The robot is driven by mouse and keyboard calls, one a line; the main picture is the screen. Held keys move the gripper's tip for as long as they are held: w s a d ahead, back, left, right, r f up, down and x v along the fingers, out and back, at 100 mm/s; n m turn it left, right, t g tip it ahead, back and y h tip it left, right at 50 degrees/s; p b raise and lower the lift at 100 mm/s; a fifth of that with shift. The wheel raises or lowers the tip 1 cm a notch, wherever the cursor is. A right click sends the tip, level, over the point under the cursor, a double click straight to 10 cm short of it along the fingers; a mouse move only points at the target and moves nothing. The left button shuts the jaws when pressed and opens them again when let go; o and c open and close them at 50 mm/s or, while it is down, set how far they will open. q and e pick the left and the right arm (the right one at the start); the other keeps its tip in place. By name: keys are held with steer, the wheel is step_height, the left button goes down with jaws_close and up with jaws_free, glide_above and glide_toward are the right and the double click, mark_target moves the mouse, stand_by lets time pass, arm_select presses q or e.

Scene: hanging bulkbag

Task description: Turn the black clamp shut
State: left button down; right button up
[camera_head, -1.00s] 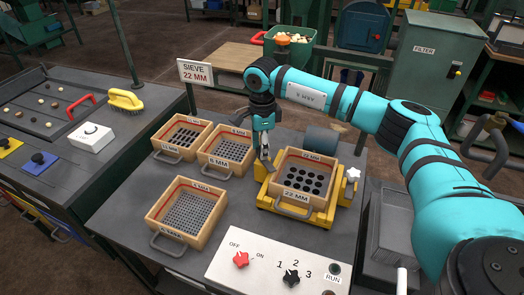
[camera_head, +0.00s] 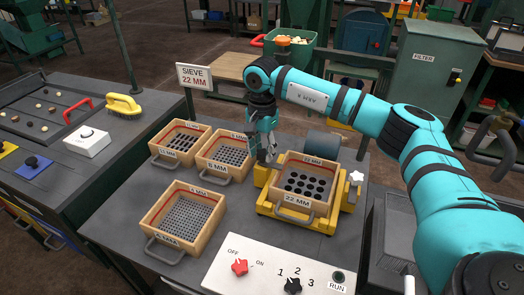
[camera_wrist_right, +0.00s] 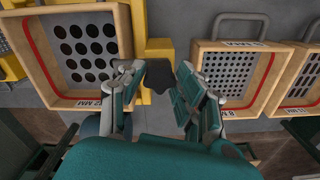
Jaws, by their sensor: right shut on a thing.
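The yellow sieve shaker (camera_head: 320,222) stands on the grey bench with the wooden 22 MM sieve (camera_head: 290,201) seated in it. My right gripper (camera_head: 264,156) points down at the shaker's left edge and is shut on the clamp. Its fingers also show in the wrist view (camera_wrist_right: 160,85). A white star-shaped clamp (camera_head: 356,178) is on the shaker's right side. My left gripper is not in view.
Several other wooden sieves, such as the 8 MM one (camera_head: 226,150), stand close to the left of my gripper. A white control panel (camera_head: 270,272) with red and black knobs lies at the front. A sign reads SIEVE 22 MM (camera_head: 196,77).

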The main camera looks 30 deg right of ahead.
mark_target(262, 152)
steer(key=shift+r, duration=0.1)
stand_by(0.4)
steer(key=o, duration=1.1)
steer(key=shift+o, duration=0.2)
step_height(262, 152, up, 12)
